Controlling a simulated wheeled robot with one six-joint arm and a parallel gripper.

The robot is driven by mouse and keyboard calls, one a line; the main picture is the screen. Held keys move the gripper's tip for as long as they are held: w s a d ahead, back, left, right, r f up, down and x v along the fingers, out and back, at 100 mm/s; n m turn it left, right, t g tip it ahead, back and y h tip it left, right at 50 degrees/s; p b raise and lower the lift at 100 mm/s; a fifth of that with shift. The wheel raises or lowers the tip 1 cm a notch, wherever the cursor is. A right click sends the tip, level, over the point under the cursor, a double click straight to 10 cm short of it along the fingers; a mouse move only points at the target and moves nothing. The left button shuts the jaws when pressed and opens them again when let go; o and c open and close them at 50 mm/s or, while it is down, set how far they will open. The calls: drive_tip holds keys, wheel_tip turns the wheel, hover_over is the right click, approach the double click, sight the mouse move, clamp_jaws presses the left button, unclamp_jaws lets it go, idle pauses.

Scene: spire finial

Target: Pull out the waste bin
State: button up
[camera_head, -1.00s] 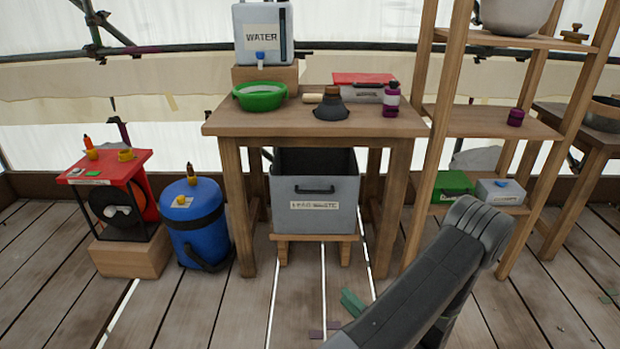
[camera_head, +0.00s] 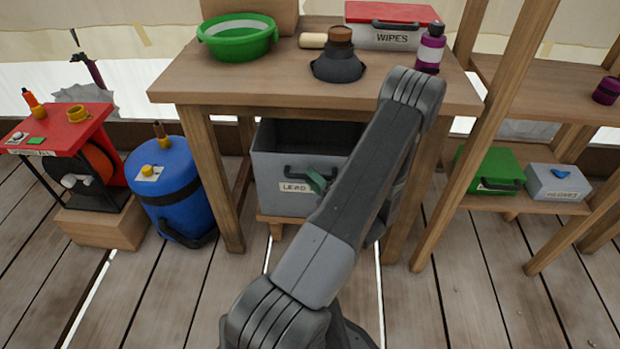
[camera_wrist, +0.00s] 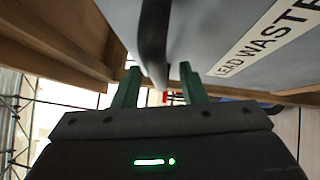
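The waste bin (camera_head: 270,172) is an open-topped grey box under the wooden table, on a low wooden stand. Its front has a black handle (camera_head: 295,172) and a label starting "LEAD"; my arm hides the right part of the front. In the wrist view the label (camera_wrist: 262,40) reads "LEAD WASTE". My gripper (camera_head: 317,181) is at the bin's front, by the handle. In the wrist view its two green fingers (camera_wrist: 163,82) are apart, with the black handle (camera_wrist: 154,40) showing between them and clear gaps at its sides. I cannot tell whether they touch it.
The table (camera_head: 180,85) has legs on both sides of the bin. A blue drum (camera_head: 170,190) and a red-topped unit (camera_head: 70,130) stand to the left. A shelf with a green box (camera_head: 490,172) is to the right. The plank floor in front is mostly clear.

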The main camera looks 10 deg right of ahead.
drive_tip(key=shift+x, duration=0.8)
drive_tip(key=shift+c, duration=0.5)
clamp_jaws()
drive_tip(key=shift+s, duration=0.1)
